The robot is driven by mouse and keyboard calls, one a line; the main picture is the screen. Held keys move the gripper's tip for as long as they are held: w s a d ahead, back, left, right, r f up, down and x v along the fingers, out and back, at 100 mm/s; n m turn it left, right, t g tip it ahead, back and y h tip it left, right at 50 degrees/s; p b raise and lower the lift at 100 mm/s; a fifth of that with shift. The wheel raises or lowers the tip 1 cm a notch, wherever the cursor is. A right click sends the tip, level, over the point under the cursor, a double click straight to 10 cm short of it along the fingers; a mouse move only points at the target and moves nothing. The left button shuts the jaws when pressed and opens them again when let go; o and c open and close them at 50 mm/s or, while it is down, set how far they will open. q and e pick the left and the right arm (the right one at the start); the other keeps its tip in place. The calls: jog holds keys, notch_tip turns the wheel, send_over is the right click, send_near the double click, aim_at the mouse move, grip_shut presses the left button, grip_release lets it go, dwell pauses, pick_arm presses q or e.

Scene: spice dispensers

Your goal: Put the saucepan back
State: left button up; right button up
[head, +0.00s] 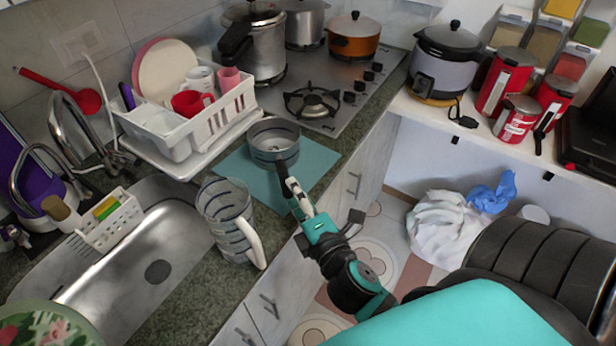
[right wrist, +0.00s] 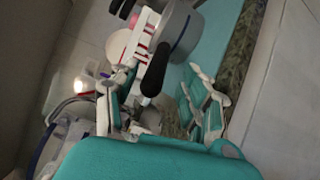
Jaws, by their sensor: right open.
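The saucepan (head: 273,143) is a small grey pan standing upright on the teal mat (head: 232,166) on the counter. Its black handle points toward my right gripper (head: 290,186) in the head view, where the gripper partly hides it. In the right wrist view, the pan (right wrist: 187,28) is at the top and its black handle (right wrist: 156,74) reaches down toward the space between the two fingers of my right gripper (right wrist: 165,92). The fingers are apart and not closed on the handle. My left gripper is not in view.
A ribbed jug (head: 225,215) stands close to the left of my right arm. A white dish rack (head: 210,120) and the sink (head: 145,240) are to the left. The gas stove (head: 330,100) behind has an empty front burner, with several pots at its back.

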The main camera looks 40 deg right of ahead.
jog(key=shift+s+a+r+b, duration=0.1)
jog(key=shift+s+a+b, duration=0.15)
jog(key=shift+s, duration=0.7)
jog(key=shift+s+a+r+b, duration=0.1)
jog(key=shift+s+b, duration=0.2)
jog(key=shift+s, duration=0.65)
jog(key=shift+s+a+r+b, duration=0.1)
jog(key=shift+s+a+b, duration=0.15)
jog(key=shift+s, duration=0.7)
jog(key=shift+d+f, duration=0.1)
